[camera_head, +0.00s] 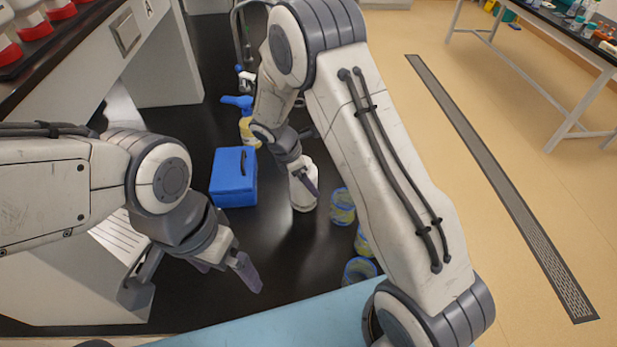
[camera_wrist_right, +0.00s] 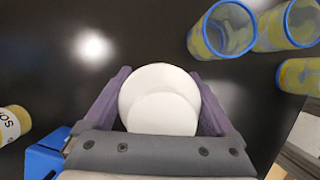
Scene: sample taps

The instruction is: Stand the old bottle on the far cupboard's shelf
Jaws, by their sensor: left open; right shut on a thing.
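A white bottle (camera_head: 303,193) stands upright on, or just above, the black bench; I cannot tell which. My right gripper (camera_head: 304,178) is shut on it, and in the right wrist view the fingers (camera_wrist_right: 159,74) lie on both sides of its round white top (camera_wrist_right: 162,112). Whether this is the old bottle cannot be read, as no label shows. My left gripper (camera_head: 226,268) is open and empty over the near part of the bench. No cupboard shelf shows clearly in either view.
A blue box (camera_head: 233,178) and a yellow spray bottle (camera_head: 249,130) stand left of the white bottle. Several blue-rimmed, yellowish cups (camera_head: 342,207) stand close on its right. A tap (camera_head: 243,75) is farther back. White cabinetry (camera_head: 165,55) borders the bench's left.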

